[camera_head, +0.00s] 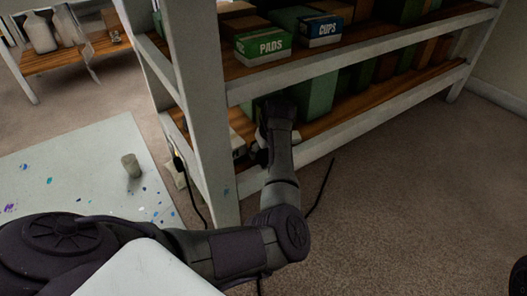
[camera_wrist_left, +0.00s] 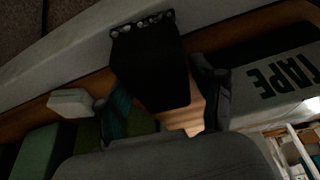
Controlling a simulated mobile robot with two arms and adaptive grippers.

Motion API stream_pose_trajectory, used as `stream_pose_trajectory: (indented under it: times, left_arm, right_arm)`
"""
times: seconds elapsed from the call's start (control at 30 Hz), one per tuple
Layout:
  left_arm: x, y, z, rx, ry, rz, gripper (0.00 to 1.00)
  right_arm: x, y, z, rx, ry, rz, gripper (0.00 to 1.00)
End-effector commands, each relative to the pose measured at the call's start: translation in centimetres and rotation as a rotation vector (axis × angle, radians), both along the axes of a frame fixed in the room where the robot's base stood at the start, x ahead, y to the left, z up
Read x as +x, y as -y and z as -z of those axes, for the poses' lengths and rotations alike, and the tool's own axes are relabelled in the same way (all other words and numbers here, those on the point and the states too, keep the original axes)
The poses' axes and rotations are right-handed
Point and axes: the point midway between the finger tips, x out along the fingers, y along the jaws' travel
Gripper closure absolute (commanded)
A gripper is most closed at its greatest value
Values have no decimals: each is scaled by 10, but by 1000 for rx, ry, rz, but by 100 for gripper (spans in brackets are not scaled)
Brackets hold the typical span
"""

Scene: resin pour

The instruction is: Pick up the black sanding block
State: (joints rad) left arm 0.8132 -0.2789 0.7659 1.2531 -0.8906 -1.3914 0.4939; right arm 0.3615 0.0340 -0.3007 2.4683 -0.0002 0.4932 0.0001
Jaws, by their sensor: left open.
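A black block-like thing, which looks like the black sanding block (camera_wrist_left: 150,65), lies on the wooden lower shelf in the left wrist view. A row of small pale bumps runs along its far edge. My left gripper (camera_wrist_left: 162,100) is open, with one finger on each side of the block's near part. I cannot tell whether the fingers touch it. My right gripper is not in view.
A box marked TAPE (camera_wrist_left: 285,78) lies right of the fingers, and a small white box (camera_wrist_left: 72,102) lies left. The shelf unit's post (camera_head: 205,110) stands close left of my arm. PADS (camera_head: 263,46) and CUPS (camera_head: 321,30) boxes sit above. Carpet is free at right.

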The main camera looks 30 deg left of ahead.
Motion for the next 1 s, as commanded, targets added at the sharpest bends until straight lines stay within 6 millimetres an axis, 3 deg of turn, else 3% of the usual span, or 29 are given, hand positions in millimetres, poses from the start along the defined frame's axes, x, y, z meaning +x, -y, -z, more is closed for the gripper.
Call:
stream_pose_trajectory:
  times: [0.23,0.53,1.0]
  left_arm:
    - [0,0,0,0,0,0,32]
    - [0,0,0,0,0,0,79]
    - [1,0,-1,1,3,-1,80]
  right_arm:
    - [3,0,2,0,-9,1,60]
    - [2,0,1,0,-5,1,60]
    - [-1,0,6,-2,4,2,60]
